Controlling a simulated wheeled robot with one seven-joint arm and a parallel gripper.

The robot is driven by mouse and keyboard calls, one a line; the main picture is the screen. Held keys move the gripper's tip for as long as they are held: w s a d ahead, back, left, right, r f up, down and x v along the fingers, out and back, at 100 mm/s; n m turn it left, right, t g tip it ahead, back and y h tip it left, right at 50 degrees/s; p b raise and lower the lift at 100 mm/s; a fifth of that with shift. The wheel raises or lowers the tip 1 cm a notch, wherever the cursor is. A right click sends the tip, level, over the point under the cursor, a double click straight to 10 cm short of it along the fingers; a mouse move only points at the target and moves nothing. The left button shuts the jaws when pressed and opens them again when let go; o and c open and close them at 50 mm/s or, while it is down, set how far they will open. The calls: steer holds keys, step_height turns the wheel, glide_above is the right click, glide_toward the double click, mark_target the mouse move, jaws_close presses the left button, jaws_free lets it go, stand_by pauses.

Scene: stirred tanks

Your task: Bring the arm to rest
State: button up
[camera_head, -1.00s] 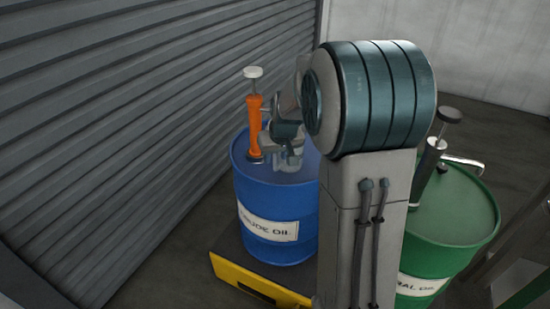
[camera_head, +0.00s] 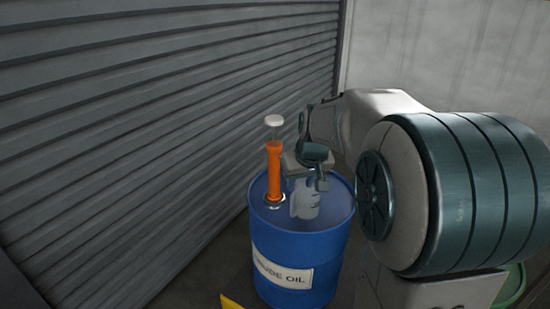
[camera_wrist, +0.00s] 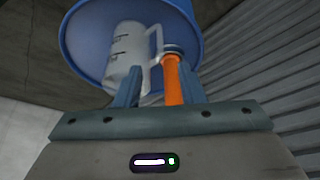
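My gripper (camera_head: 318,178) is beside the white measuring jug (camera_head: 306,200), which stands on top of the blue drum (camera_head: 283,242). The orange hand pump (camera_head: 274,172) with a white handle rises from the drum top, left of the jug. In the wrist view my gripper (camera_wrist: 158,92) has its two fingers apart with a gap between them. The jug (camera_wrist: 126,52) and its handle show just beyond the fingers, and the orange pump (camera_wrist: 174,82) shows behind the gap. I see nothing gripped.
A grey ribbed shutter wall (camera_head: 160,110) runs along the left. A pale wall (camera_head: 450,60) stands at the back. A green drum (camera_head: 515,283) shows only as a sliver at the lower right, behind my arm. A yellow edge (camera_head: 231,302) shows at the bottom. Floor left of the blue drum is clear.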

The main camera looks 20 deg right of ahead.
steer(key=s+a+r+p, duration=0.2)
steer(key=s+r+p, duration=0.1)
steer(key=s, duration=0.4)
steer(key=s+a+r+g+p, duration=0.1)
steer(key=s+a+r+p, duration=0.1)
steer(key=s+p, duration=0.4)
steer(key=s+a+r+p, duration=0.3)
steer(key=s+r+p, duration=0.1)
steer(key=s, duration=0.5)
steer(key=shift+s+r+g+p, duration=0.15)
steer(key=shift+r+g+p, duration=0.2)
steer(key=shift+r+g, duration=0.05)
